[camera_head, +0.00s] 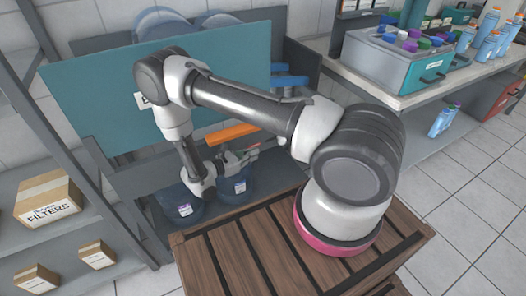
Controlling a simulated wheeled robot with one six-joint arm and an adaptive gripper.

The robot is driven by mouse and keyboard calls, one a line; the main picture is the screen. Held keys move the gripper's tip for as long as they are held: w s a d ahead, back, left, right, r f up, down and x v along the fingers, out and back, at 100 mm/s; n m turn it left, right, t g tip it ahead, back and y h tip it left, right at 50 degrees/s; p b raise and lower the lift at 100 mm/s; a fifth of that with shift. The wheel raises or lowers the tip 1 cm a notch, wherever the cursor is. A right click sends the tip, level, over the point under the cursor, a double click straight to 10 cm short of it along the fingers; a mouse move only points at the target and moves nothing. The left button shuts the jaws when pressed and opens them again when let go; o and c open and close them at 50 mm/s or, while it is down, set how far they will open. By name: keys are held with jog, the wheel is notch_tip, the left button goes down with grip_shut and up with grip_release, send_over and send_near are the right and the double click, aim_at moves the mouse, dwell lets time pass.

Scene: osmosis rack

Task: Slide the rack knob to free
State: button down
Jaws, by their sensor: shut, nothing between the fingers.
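The rack (70,90) is a grey frame with a large teal panel, standing behind my arm. An orange bar (232,133) and blue handle-like parts (290,81) show at its front. I cannot make out which part is the knob; it may be small or hidden behind my arm. My gripper (246,157) is at the end of my bent arm, low in front of the rack, just below the orange bar. It is shut and empty. I cannot tell whether it touches anything.
Blue containers with white labels (178,211) stand low in the rack, close to my gripper. Shelves with cardboard boxes (48,201) are at left. A bench (400,98) at right holds a teal-fronted box (428,73) and bottles (490,25). Tiled floor is clear at lower right.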

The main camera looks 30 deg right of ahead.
jog(key=shift+v, duration=1.5)
jog(key=shift+a, duration=0.1)
